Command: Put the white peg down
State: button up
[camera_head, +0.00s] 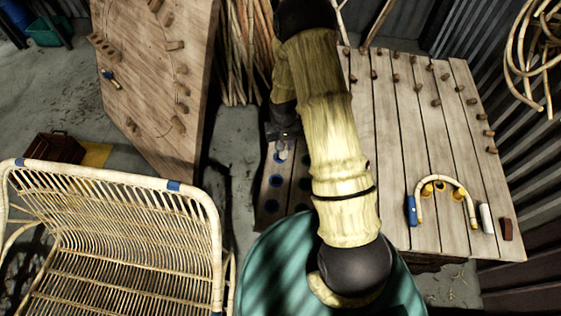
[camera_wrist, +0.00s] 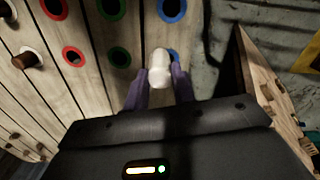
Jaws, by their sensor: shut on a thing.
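The white peg (camera_wrist: 159,68) is between the two purple fingers of my gripper (camera_wrist: 160,88) in the wrist view. Its rounded end points away from the gripper, over the board. It overlaps the left part of a blue-ringed hole (camera_wrist: 174,55); I cannot tell whether it touches the board or is in the hole. Another blue-ringed hole (camera_wrist: 172,9) shows beyond it. In the head view my gripper (camera_head: 284,138) is at the left edge of the wooden table, and the pale peg (camera_head: 282,154) shows below it near the blue rings.
Green-ringed (camera_wrist: 119,56) and red-ringed (camera_wrist: 73,56) holes lie left of the peg. A brown peg (camera_wrist: 22,60) stands farther left. A pegged wooden board (camera_head: 150,80) and a rattan seat (camera_head: 110,230) stand left.

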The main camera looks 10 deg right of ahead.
jog(key=w+m+b, duration=0.1)
jog(key=w+m, duration=0.1)
jog(key=m, duration=0.1)
jog(key=w+r+m+b, duration=0.1)
jog(key=w+m, duration=0.1)
jog(key=m, duration=0.1)
jog(key=shift+a, duration=0.1)
jog(key=shift+f+p, duration=0.55)
jog(key=shift+f, duration=2.4)
jog(key=shift+s+f+p, duration=0.1)
jog(key=shift+f+p, duration=0.55)
jog(key=shift+f, duration=1.4)
jog(key=shift+f, duration=0.1)
